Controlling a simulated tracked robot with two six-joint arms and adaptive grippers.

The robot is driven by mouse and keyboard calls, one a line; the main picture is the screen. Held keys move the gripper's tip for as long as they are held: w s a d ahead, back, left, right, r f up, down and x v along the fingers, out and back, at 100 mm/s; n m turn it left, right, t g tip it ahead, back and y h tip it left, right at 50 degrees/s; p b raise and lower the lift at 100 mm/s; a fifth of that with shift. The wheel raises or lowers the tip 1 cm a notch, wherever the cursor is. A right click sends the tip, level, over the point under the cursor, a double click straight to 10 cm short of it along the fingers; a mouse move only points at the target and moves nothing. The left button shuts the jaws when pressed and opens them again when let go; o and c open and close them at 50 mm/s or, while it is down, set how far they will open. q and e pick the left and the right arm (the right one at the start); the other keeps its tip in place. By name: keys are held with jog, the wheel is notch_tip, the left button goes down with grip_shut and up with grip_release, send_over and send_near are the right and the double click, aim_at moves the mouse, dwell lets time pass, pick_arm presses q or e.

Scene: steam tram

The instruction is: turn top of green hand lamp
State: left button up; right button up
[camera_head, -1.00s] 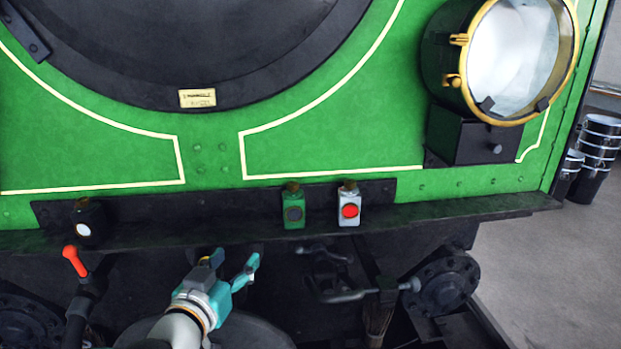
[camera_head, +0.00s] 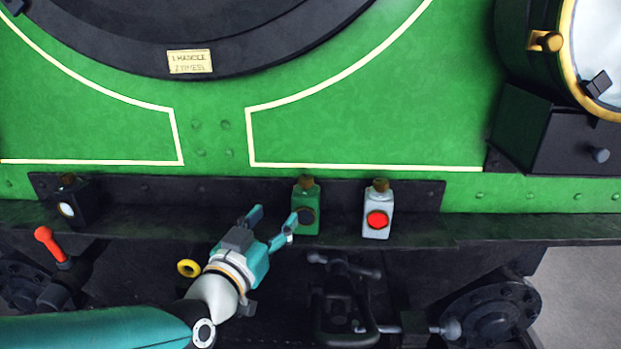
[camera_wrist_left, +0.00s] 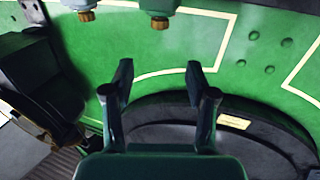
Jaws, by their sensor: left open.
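The green hand lamp (camera_head: 306,202) stands upright on the dark ledge of the green engine front. It has a brown-brass top (camera_head: 306,182) and a dark round lens. My left gripper (camera_head: 272,219) is open and empty, just left of the lamp and in front of the ledge. Its right finger appears close to the lamp's lower left side; I cannot tell if they touch. In the left wrist view the open fingers (camera_wrist_left: 160,72) point towards a lamp top (camera_wrist_left: 160,22) at the upper edge, apart from it. My right gripper is not in view.
A white lamp with a red lens (camera_head: 377,210) stands close to the right of the green one. A black lamp (camera_head: 69,202) stands at the ledge's left end. A large headlamp (camera_head: 590,60) juts out at upper right. Couplings and pipes (camera_head: 345,310) lie below.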

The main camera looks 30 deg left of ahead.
aim_at(303, 182)
pick_arm(q)
jog(key=p+x, duration=1)
jog(key=x, duration=0.6)
jog(key=shift+w+a+p, duration=0.1)
jog(key=shift+p, duration=0.25)
jog(key=c, duration=1)
jog(key=shift+d, duration=0.25)
grip_shut()
jog(key=shift+a, duration=0.2)
jog(key=shift+f+m+h+b, duration=0.1)
jog(key=shift+m+h+b, duration=0.25)
jog(key=shift+b, duration=0.5)
